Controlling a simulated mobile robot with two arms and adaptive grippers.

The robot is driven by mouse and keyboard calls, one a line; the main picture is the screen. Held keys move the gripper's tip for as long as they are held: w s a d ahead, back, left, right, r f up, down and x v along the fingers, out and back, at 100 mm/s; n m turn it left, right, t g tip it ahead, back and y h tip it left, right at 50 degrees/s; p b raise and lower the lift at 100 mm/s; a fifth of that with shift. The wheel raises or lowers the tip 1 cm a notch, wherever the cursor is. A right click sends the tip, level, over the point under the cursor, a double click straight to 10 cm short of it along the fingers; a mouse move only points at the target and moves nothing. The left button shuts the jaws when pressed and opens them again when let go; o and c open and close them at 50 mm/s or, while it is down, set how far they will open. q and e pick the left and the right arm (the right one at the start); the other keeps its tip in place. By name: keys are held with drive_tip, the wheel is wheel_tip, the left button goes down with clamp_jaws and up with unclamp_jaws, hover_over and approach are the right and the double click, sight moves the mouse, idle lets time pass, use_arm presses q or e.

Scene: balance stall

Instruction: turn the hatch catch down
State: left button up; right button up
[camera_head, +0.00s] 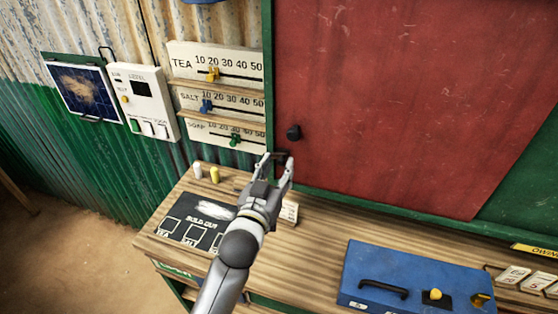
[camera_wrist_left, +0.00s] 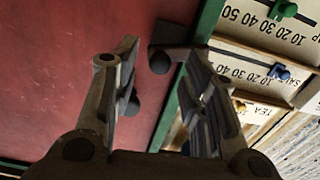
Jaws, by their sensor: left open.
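The hatch (camera_head: 400,90) is a large red panel in a green frame. A small dark catch (camera_head: 280,160) sits at its lower left edge, partly covered by my fingers; in the left wrist view the catch (camera_wrist_left: 162,60) shows as a black bar with a rounded end by the green frame. A black knob (camera_head: 293,132) is on the red panel just above it; my finger partly hides the knob (camera_wrist_left: 132,104) in the wrist view. My left gripper (camera_head: 277,157) is open, its fingertips around or just before the catch; contact cannot be told. My right gripper is out of view.
Slider boards (camera_head: 218,62) for tea, salt and soap hang left of the hatch. Below is a wooden counter (camera_head: 330,225) with a dark sold-out board (camera_head: 190,228), two small pegs and a blue case (camera_head: 415,268). A white level box (camera_head: 150,95) is further left.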

use_arm(q)
drive_tip(key=shift+x, duration=0.9)
clamp_jaws()
